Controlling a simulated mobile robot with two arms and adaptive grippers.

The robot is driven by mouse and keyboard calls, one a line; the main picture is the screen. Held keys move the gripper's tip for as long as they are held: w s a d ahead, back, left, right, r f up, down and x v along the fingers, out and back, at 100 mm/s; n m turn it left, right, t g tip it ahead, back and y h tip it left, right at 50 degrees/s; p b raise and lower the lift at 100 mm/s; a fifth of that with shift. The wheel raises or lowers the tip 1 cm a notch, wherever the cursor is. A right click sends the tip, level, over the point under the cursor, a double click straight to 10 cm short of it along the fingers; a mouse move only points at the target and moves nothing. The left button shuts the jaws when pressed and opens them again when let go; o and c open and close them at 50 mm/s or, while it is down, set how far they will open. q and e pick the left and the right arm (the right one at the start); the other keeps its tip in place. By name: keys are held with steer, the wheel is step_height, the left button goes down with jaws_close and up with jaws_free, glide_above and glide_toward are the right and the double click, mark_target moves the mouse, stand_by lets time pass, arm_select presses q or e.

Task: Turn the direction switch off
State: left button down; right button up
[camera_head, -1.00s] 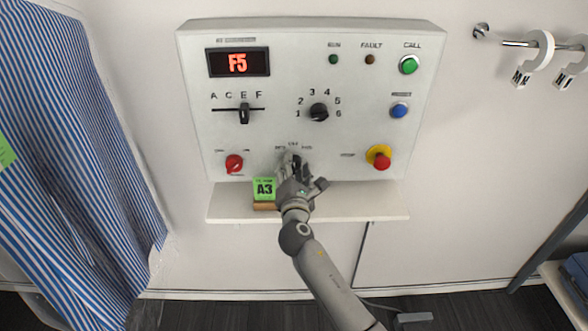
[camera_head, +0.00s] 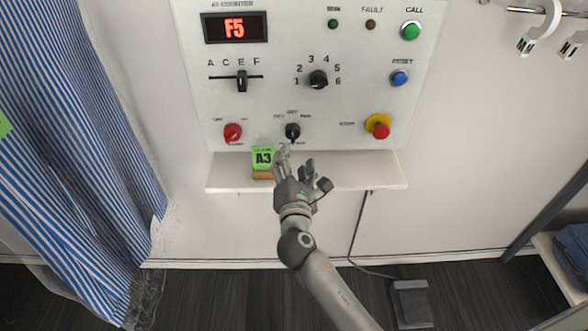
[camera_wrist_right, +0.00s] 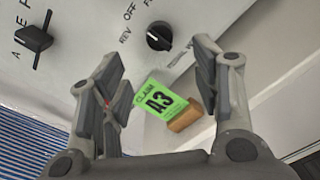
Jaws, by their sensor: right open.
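The direction switch (camera_head: 293,131) is a black knob low in the middle of the white control panel, under small labels; the right wrist view shows it (camera_wrist_right: 159,36) beside REV and OFF. Its handle looks roughly upright, in line with OFF in the head view, but the mark is too small to be sure. My right gripper (camera_head: 296,160) is just below the knob, apart from it. In the right wrist view its fingers (camera_wrist_right: 157,62) are spread and empty, with the knob beyond them. My left gripper is not in view.
A green A3 card (camera_head: 263,158) on a wooden block stands on the shelf (camera_head: 370,172) left of my gripper. A red knob (camera_head: 232,132) and a red-and-yellow stop button (camera_head: 379,127) flank the switch. A striped curtain (camera_head: 75,150) hangs at left.

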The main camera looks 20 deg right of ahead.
steer(key=shift+v, duration=1.15)
steer(key=s+a+f+m+g+y, duration=0.1)
steer(key=s+f+m+g+y, duration=0.15)
steer(key=f, duration=0.95)
steer(key=s+f+m+g+y, duration=0.1)
steer(key=f+g, duration=0.2)
steer(key=f, duration=0.8)
steer(key=s+d+f+m+g, duration=0.1)
steer(key=s+f+m+g, duration=0.1)
steer(key=s+f, duration=0.45)
steer(key=s+f+m+g, duration=0.2)
steer(key=s+f+m, duration=0.15)
steer(key=f, duration=0.65)
steer(key=s+d+f+m+g, duration=0.2)
steer(key=s+f+m, duration=0.2)
steer(key=s, duration=0.7)
steer(key=s+d+f+m+g+y, duration=0.1)
steer(key=s+d+f+m+g, duration=0.1)
steer(key=s+f+m, duration=0.3)
steer(key=s+d+f+m+g, duration=0.3)
steer(key=s+f, duration=0.7)
steer(key=s, duration=0.9)
steer(key=shift+m, duration=0.7)
